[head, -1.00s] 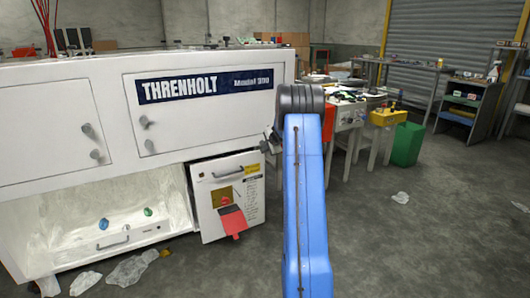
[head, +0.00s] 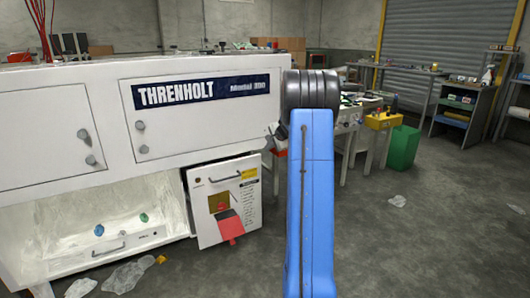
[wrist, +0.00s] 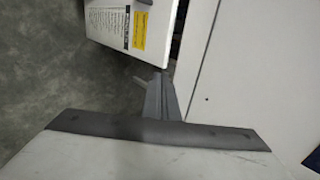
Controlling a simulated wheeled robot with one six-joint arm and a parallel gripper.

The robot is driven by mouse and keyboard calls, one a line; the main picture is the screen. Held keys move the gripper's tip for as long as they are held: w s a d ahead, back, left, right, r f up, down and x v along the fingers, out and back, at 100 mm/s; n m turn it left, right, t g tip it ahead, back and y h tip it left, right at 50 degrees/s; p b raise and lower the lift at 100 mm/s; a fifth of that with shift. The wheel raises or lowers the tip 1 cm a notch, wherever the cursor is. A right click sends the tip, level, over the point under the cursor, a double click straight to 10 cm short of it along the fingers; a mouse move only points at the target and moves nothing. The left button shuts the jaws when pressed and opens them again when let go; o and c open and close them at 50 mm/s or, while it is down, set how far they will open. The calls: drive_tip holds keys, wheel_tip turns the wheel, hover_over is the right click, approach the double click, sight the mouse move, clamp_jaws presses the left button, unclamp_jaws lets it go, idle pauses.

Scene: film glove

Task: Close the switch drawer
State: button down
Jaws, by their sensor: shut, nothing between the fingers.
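The switch drawer (head: 208,198) is a white box front with a dark handle, a yellow label and a red switch flap. It stands out from the lower right of the white Threnholt cabinet (head: 200,135). In the wrist view the drawer (wrist: 115,12) shows at the top, its yellow label visible, with a dark gap between it and a white panel (wrist: 250,75). My gripper (wrist: 158,80) is shut and empty, just below the drawer's corner in that picture; I cannot tell whether it touches. In the head view my blue arm hides most of it.
The open bay (head: 60,215) left of the drawer holds a low tray front with two knobs. Crumpled plastic (head: 130,272) lies on the floor before it. A workbench with a yellow bin (head: 383,121) and a green bin (head: 404,147) stand right. The floor at right is mostly clear.

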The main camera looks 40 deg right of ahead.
drive_tip(key=v, duration=0.5)
drive_tip(key=t+h, duration=0.2)
drive_tip(key=t, duration=0.6)
approach(222, 167)
drive_tip(key=x, duration=0.6)
drive_tip(key=shift+w+d, duration=0.1)
drive_tip(key=shift+w, duration=0.1)
